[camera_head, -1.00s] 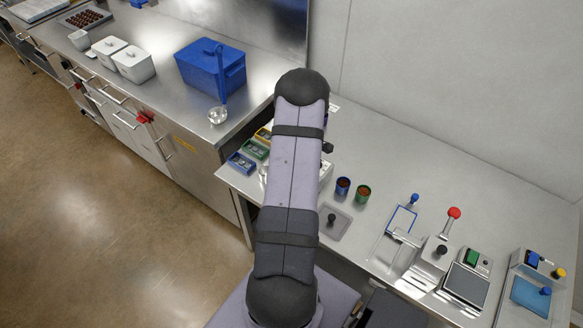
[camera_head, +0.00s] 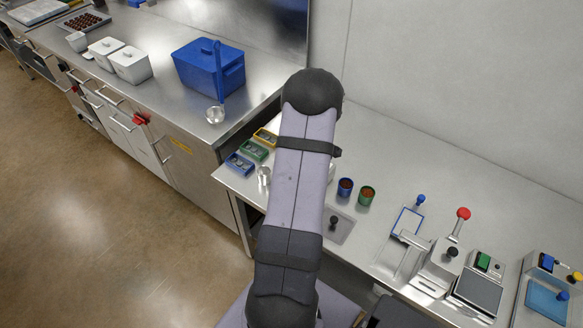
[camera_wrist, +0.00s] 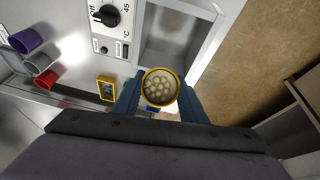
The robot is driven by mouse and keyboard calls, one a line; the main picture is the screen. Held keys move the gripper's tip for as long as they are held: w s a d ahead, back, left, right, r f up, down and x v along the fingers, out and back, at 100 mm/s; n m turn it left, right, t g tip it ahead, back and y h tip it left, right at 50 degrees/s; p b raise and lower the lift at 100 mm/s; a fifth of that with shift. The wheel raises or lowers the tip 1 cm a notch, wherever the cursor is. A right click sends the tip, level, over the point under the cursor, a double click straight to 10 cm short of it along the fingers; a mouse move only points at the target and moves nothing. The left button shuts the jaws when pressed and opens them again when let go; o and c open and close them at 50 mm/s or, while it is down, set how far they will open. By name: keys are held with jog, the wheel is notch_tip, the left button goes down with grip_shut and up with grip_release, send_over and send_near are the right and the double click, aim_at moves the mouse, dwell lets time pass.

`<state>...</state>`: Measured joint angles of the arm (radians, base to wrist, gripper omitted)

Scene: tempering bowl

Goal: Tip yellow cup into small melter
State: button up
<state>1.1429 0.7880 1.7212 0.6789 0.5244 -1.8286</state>
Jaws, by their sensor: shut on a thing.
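The yellow cup (camera_wrist: 145,76) is in the wrist view, seen from above, with pale round pieces inside. My gripper (camera_wrist: 158,100) is shut on it, with one blue finger on each side. Its mouth faces the wrist camera. Just beyond the cup is the melter, a white body with a black dial (camera_wrist: 108,15) marked Off and 45, and an open, empty-looking grey well (camera_wrist: 178,42). The cup appears close to the well's near end; its height above it I cannot tell. In the head view my arm hides the gripper, the cup and the melter.
A blue cup (camera_head: 345,187) and a green cup (camera_head: 366,196) stand right of my arm. Small yellow (camera_head: 265,137), green (camera_head: 254,150) and blue (camera_head: 240,164) trays lie to the left. Purple (camera_wrist: 27,40) and red (camera_wrist: 47,80) cups show in the wrist view.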

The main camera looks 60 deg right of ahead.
jog(key=shift+s+f+t+b, duration=0.15)
jog(key=shift+t+b, duration=0.75)
jog(key=shift+b, duration=1.6)
jog(key=shift+s+t+b, duration=0.1)
jog(key=shift+t+b, duration=0.8)
jog(key=shift+b, duration=1.55)
jog(key=shift+s+t+b, duration=0.1)
jog(key=shift+t+b, duration=0.4)
jog(key=shift+b, duration=0.3)
jog(key=shift+s+f+t+b, duration=0.15)
jog(key=shift+t+b, duration=0.85)
jog(key=shift+t, duration=0.1)
jog(key=shift+b, duration=0.3)
jog(key=shift+t+b, duration=0.4)
jog(key=shift+b, duration=0.1)
jog(key=t+b, duration=0.2)
jog(key=b, duration=0.7)
jog(key=s+t+b, duration=0.1)
jog(key=t+b, duration=0.2)
jog(key=b, duration=0.5)
jog(key=shift+b, duration=0.35)
jog(key=t+b, duration=0.1)
jog(key=b, duration=0.2)
jog(key=shift+s+b, duration=0.2)
jog(key=shift+b, duration=0.1)
jog(key=shift+r+t+b, duration=0.35)
jog(key=shift+t+b, duration=0.15)
jog(key=shift+b, duration=0.1)
